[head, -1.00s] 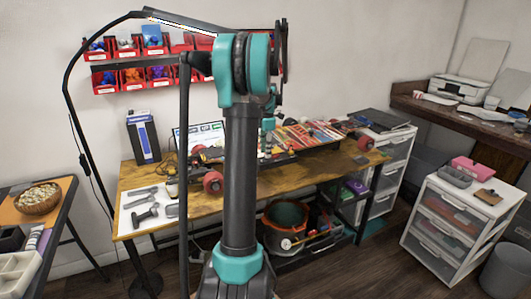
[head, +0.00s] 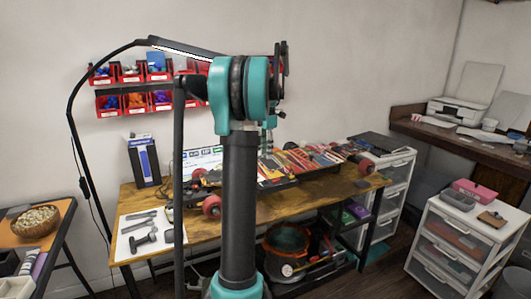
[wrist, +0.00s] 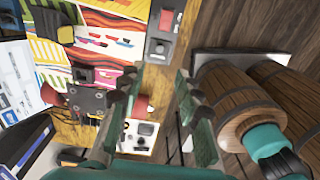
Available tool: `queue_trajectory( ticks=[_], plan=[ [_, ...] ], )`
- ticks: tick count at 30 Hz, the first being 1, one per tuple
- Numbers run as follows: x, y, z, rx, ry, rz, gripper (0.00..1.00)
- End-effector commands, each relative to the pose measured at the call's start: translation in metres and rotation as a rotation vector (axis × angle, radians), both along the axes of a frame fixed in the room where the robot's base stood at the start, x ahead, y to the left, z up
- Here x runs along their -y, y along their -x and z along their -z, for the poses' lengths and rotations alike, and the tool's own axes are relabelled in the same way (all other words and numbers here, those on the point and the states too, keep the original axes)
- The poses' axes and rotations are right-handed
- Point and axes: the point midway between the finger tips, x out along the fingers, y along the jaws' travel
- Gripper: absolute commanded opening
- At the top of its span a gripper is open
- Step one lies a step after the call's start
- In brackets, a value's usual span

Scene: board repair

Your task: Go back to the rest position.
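My gripper (wrist: 157,80) shows in the wrist view with its two teal fingers spread apart and nothing between them. It is above the workbench edge. In the head view my upright arm stands in front of the bench, and its folded upper part hides most of the gripper. In the wrist view, a brightly patterned skateboard deck (wrist: 110,32) and a dark truck (wrist: 88,100) with red wheels lie beyond and left of the fingers.
The wooden workbench (head: 205,228) holds tools on a white sheet (head: 135,228) at left and a blue-and-white box (head: 143,160). White drawer units (head: 465,235) stand at right. A lamp (head: 185,47) arches over the bench near my arm. A side table (head: 68,207) stands left.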

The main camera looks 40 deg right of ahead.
Motion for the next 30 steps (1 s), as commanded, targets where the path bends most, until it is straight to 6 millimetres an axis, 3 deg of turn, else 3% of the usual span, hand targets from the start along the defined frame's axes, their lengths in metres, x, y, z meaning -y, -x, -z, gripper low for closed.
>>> queue_trajectory(
  ticks=[9, 13, 17, 22, 26, 30],
  plan=[
    [-0.002, -0.001, 0.001, 0.001, 0.001, 0.004, 0.34],
    [-0.03, -0.007, 0.007, 0.012, 0.012, 0.058, 0.34],
    [-0.095, -0.013, 0.025, 0.046, 0.032, 0.204, 0.34],
    [-0.197, -0.003, 0.06, 0.115, 0.038, 0.455, 0.34],
    [-0.268, 0.022, 0.09, 0.173, 0.016, 0.647, 0.34],
    [-0.336, 0.061, 0.125, 0.23, -0.035, 0.855, 0.34]
  ],
)
